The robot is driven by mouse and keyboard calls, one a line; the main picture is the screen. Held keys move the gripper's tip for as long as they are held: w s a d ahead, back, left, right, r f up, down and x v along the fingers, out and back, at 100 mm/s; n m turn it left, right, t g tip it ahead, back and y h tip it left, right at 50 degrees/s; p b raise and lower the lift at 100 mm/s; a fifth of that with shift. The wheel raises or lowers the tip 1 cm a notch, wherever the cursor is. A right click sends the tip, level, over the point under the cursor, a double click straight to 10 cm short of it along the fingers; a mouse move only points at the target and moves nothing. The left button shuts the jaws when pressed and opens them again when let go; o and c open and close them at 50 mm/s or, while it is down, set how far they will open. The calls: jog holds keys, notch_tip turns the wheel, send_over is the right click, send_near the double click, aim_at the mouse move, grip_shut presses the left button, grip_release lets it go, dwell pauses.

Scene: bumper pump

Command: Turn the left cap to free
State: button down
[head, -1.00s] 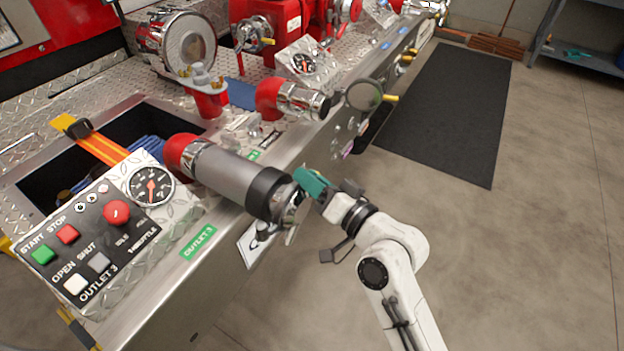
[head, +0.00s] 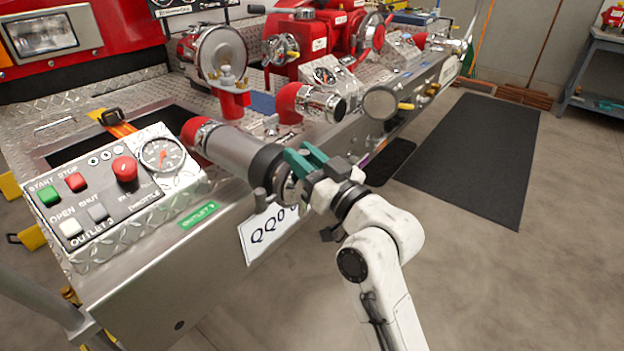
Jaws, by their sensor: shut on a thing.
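The left cap (head: 286,190) is silver and closes the end of the grey outlet pipe with a black collar (head: 267,168), above the green Outlet 3 label. A small lug (head: 261,197) sticks out at its lower left. My gripper (head: 300,165) has green fingers and reaches the cap from the right. It is shut on the cap at its upper right side. The fingers hide part of the cap's face, and the exact contact is hard to see.
A control panel (head: 105,192) with buttons and a gauge (head: 161,154) stands left of the pipe. A second outlet with a silver cap (head: 381,103) lies farther back. A white sign (head: 268,228) hangs below the cap.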

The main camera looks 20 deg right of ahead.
jog(key=n+b, duration=0.2)
jog(key=a+n+y+b, duration=0.1)
jog(key=n+b, duration=0.1)
jog(key=b, duration=0.1)
jog(key=s+a+f+n+y+b, duration=0.1)
jog(key=b, duration=0.1)
jog(key=shift+s+f+n, duration=0.1)
jog(key=shift+n, duration=0.3)
jog(key=n+b, duration=0.2)
jog(key=a+n+y+b, duration=0.1)
jog(key=n+b, duration=0.1)
jog(key=b, duration=0.1)
jog(key=s+a+n+y+b, duration=0.1)
jog(key=n+b, duration=0.1)
jog(key=shift+a+f+n+g+b, duration=0.1)
jog(key=shift+f+n+g+b, duration=0.2)
jog(key=shift+f+b, duration=0.1)
jog(key=shift+y, duration=0.4)
jog(key=c, duration=1)
grip_release()
jog(key=shift+r, duration=0.1)
jog(key=p, duration=0.3)
send_near(286, 180)
jog(key=shift+s+r, duration=0.3)
jog(key=shift+s, duration=0.25)
jog(key=shift+s+r, duration=0.25)
jog(key=shift+s, duration=0.25)
